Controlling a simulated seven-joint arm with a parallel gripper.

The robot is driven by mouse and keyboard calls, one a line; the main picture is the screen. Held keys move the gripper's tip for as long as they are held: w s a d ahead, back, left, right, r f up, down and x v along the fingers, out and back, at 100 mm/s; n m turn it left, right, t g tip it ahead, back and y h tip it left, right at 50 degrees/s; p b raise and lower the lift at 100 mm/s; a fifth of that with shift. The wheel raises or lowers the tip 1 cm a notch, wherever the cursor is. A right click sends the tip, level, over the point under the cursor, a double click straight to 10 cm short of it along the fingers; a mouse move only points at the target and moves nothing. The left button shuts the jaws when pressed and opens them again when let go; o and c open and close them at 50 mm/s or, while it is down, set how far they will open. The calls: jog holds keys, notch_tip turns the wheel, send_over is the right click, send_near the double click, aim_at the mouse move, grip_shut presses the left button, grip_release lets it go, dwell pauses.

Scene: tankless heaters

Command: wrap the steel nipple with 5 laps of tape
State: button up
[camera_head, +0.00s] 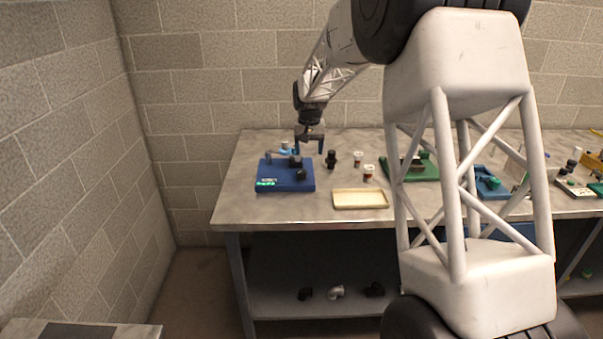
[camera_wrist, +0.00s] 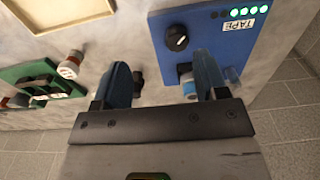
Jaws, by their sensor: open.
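A blue station (camera_head: 285,180) stands at the left end of the bench. It also shows in the wrist view (camera_wrist: 207,45), with a "TAPE" label (camera_wrist: 238,24), a row of lights, several lit green, and a black knob (camera_wrist: 176,38). My gripper (camera_head: 310,149) is at the station's back right edge in the head view. In the wrist view its two blue-grey fingers (camera_wrist: 163,78) are apart with nothing held between them. A small light-blue and white cylinder (camera_wrist: 188,88) shows beside the right finger, partly hidden. I cannot make out the steel nipple for certain.
A black fitting (camera_head: 331,159) and two small white-capped jars (camera_head: 368,173) stand right of the station. An empty tan tray (camera_head: 360,199) lies in front. A green station (camera_head: 415,173) is farther right, partly behind my arm. Several fittings lie on the lower shelf (camera_head: 280,302).

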send_over(302, 171)
notch_tip(302, 171, down, 4)
jog(key=shift+a+f, duration=0.1)
jog(key=shift+f, duration=0.15)
jog(key=shift+f, duration=0.1)
jog(key=shift+f, duration=3.8)
jog(key=c, duration=0.9)
